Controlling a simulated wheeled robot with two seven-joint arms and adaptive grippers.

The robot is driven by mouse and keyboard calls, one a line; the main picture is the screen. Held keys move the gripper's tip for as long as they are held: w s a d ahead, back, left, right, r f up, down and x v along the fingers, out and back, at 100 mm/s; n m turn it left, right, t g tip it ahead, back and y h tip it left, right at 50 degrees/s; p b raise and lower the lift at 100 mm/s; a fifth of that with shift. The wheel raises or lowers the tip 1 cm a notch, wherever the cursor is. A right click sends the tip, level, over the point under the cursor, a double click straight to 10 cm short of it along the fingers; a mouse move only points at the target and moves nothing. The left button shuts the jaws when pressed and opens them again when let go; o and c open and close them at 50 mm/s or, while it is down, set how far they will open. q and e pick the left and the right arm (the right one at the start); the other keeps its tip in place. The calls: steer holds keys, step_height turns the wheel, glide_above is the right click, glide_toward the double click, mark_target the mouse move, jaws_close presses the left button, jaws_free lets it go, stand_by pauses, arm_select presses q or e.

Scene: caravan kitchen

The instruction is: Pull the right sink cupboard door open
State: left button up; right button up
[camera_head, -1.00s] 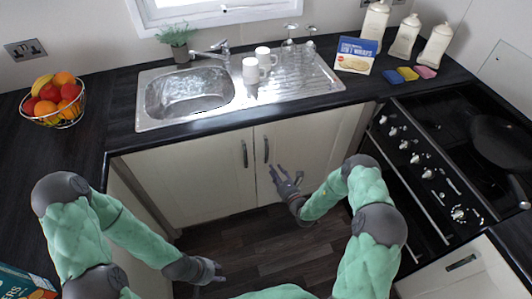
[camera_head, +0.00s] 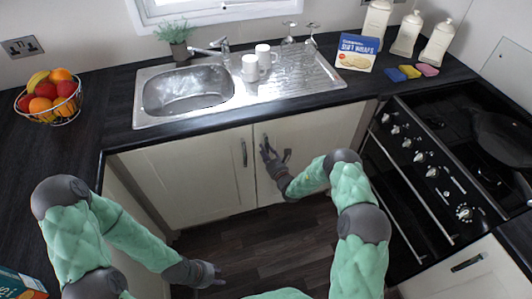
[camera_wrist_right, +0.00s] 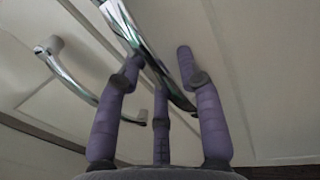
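The right sink cupboard door (camera_head: 318,140) is shut, flush beside the left door (camera_head: 190,180). Its upright metal handle is mostly hidden by my right gripper (camera_head: 268,150) in the head view. In the right wrist view this handle (camera_wrist_right: 138,38) runs between the spread fingers of my right gripper (camera_wrist_right: 158,85). The fingers are open around it, not closed on it; contact cannot be told. The left door's handle (camera_head: 244,152) is just left of the gripper, and it also shows in the wrist view (camera_wrist_right: 80,85). My left gripper (camera_head: 215,274) is open and empty, low over the floor.
The dark worktop edge (camera_head: 220,119) runs above the doors, with the sink (camera_head: 187,90) and two mugs on top. The oven (camera_head: 410,180) stands to the right. The floor (camera_head: 275,245) before the doors is clear.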

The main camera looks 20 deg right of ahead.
jaws_close()
